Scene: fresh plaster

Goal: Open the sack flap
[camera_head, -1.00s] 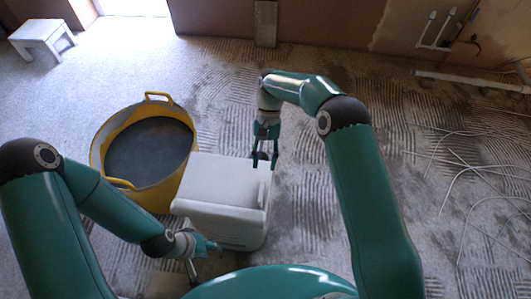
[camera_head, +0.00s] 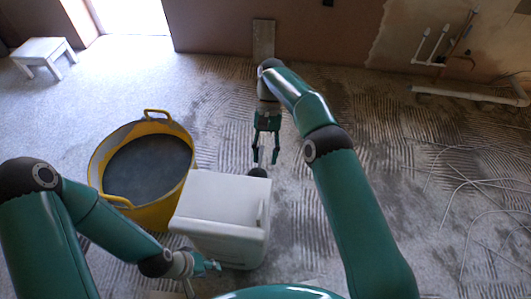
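The sack is a white, box-like block (camera_head: 222,198) with a pale top, standing on the floor at the middle of the head view. A small raised strip shows near the right edge of its top; I cannot tell whether this is the flap's edge. A dark round thing (camera_head: 258,172) is at its far right corner. My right gripper (camera_head: 265,160) is open and empty, pointing down just beyond that corner, fingertips above the dark thing in the picture. My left gripper (camera_head: 204,271) is low at the sack's near left side, partly hidden; its opening is unclear.
A yellow tub (camera_head: 165,213) with grey contents stands close to the sack's left. A white stool (camera_head: 41,50) is at the far left. A grey board (camera_head: 263,38) leans on the back wall. White pipes (camera_head: 468,94) and loose cables (camera_head: 468,190) are at right.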

